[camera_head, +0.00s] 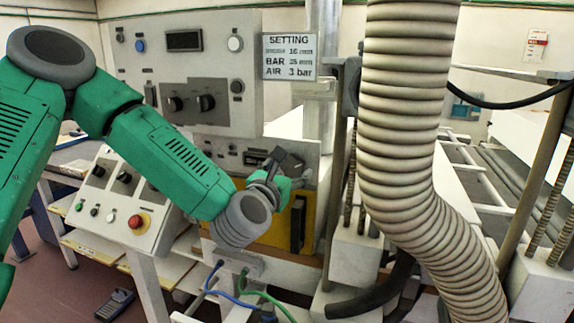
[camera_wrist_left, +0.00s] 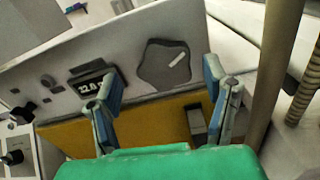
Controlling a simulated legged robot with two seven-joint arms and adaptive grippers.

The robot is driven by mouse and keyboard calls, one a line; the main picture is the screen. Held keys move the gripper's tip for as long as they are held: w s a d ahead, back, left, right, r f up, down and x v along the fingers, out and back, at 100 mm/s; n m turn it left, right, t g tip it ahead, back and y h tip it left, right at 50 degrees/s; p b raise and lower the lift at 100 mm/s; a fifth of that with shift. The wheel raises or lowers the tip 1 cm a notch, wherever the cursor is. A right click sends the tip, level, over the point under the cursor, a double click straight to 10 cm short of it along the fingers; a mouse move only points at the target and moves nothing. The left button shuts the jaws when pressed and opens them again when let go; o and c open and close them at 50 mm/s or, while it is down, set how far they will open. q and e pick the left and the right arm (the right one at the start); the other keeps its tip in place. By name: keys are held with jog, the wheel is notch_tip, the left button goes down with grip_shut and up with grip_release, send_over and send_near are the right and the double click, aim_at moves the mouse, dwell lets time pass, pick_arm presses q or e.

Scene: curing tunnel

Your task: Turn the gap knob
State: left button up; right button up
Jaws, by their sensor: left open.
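A dark lobed knob (camera_wrist_left: 163,66) with a white pointer mark sits on the pale panel in the left wrist view. The mark points up and to the right. A small lit display (camera_wrist_left: 92,84) left of the knob seems to read 22.0, but is hard to read. My left gripper (camera_wrist_left: 163,77) is open, one finger on each side of the knob in the picture; I cannot tell if they touch it. My right gripper is not in view.
A sign (camera_head: 289,57) lists settings: 16 mm, BAR 35 mm, AIR 3 bar. An upper panel (camera_head: 205,55) carries more knobs. A control box (camera_head: 122,205) with a red button (camera_head: 135,221) stands left. A thick ribbed hose (camera_head: 405,130) hangs right of my gripper.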

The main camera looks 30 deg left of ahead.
aim_at(291, 167)
pick_arm(q)
jog(key=shift+w+d+r, duration=0.2)
jog(key=shift+w+d, duration=0.35)
jog(key=shift+w+d+r, duration=0.2)
jog(key=shift+w+d, duration=0.3)
jog(key=shift+w, duration=0.15)
jog(key=shift+a, duration=0.15)
jog(key=a, duration=0.2)
jog(key=a+f, duration=0.1)
jog(key=shift+w, duration=0.3)
jog(key=shift+c, duration=0.3)
jog(key=shift+a, duration=0.15)
jog(key=c, duration=0.6)
jog(key=shift+d+r, duration=0.1)
jog(key=shift+d, duration=0.15)
jog(key=c, duration=0.4)
jog(key=shift+d+r, duration=0.15)
jog(key=shift+d, duration=0.6)
jog(key=shift+c, duration=0.6)
jog(key=shift+a, duration=0.4)
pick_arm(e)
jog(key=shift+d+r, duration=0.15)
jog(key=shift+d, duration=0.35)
